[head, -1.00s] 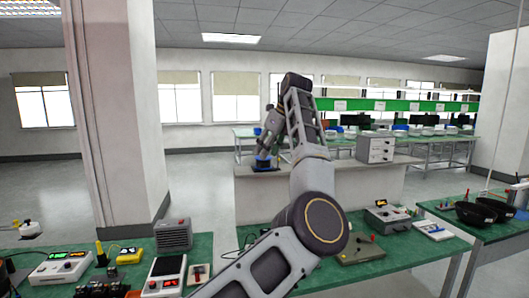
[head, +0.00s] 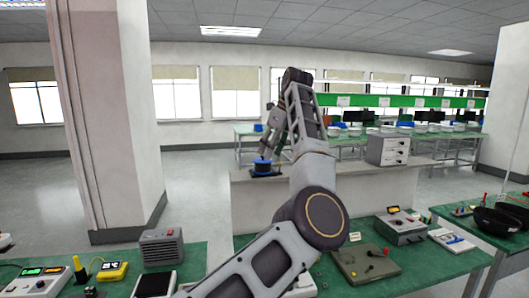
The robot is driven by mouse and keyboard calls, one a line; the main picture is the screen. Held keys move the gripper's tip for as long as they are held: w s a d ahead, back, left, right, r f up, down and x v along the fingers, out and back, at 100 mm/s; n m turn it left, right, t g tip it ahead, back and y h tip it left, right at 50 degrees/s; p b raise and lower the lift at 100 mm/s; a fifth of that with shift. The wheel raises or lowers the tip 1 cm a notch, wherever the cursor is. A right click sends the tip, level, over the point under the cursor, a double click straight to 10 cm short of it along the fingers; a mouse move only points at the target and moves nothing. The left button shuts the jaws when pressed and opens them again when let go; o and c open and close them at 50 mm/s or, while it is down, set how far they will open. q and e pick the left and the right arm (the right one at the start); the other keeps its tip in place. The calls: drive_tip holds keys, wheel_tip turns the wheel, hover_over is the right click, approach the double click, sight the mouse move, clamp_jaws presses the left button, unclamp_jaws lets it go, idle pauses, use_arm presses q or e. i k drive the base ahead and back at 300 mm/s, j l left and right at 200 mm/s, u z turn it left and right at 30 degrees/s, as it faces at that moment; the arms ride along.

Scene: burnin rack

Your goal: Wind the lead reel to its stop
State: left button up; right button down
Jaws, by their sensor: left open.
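The lead reel appears to be the small blue round part (head: 262,167) on a dark base, on top of the grey counter beyond the green bench. My left arm reaches out over the bench from the bottom of the head view. My left gripper (head: 268,150) points down just above the reel, with its fingers open. At this size I cannot tell whether a finger touches the reel. The reel's crank or handle, if any, is too small to make out. My right gripper is not in view.
The green bench (head: 225,250) in front carries meters, a grey speaker-like box (head: 161,247) and an olive panel (head: 364,264). A pillar (head: 100,130) rises at left. The counter around the reel is mostly clear.

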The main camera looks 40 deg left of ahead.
sight(262, 165)
drive_tip(key=i+j, duration=1.05)
drive_tip(key=j, duration=0.1)
